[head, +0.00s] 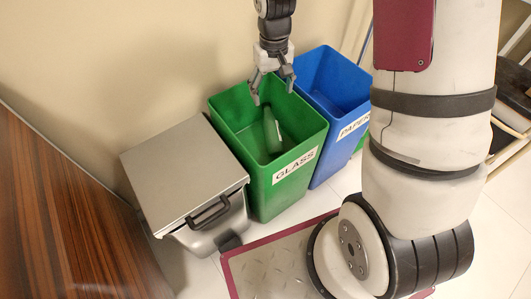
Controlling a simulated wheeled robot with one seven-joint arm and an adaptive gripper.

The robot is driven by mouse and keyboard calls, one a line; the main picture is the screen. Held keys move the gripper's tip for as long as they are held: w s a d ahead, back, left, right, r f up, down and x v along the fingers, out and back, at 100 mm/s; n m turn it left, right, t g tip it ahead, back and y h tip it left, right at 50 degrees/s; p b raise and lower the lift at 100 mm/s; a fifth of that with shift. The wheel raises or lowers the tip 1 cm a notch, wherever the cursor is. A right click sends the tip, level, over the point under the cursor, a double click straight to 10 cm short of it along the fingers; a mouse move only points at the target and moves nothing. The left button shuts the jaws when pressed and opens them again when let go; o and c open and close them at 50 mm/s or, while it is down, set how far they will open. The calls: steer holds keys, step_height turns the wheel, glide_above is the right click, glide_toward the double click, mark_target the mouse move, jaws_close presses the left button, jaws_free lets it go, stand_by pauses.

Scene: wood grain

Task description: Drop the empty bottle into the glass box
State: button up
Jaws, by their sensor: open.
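The glass box is a green open-topped bin (300,182) labelled GLASS, in the middle of the head view. A green bottle (273,131) shows within its opening, tilted, below my gripper. Whether it touches the bin's floor or wall I cannot tell. My gripper (271,98) is above the bin's opening with its fingers spread and pointing down. The fingers are apart from the bottle and hold nothing.
A blue bin (325,170) labelled PAPER stands right of the green one. A grey lidded bin (183,170) with a black handle stands left. A wood-grain surface (75,215) fills the lower left. A framed metal plate (275,270) lies in front. A wall is behind.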

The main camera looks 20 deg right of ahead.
step_height(320, 180, up, 11)
steer(key=shift+f, duration=0.2)
stand_by(0.5)
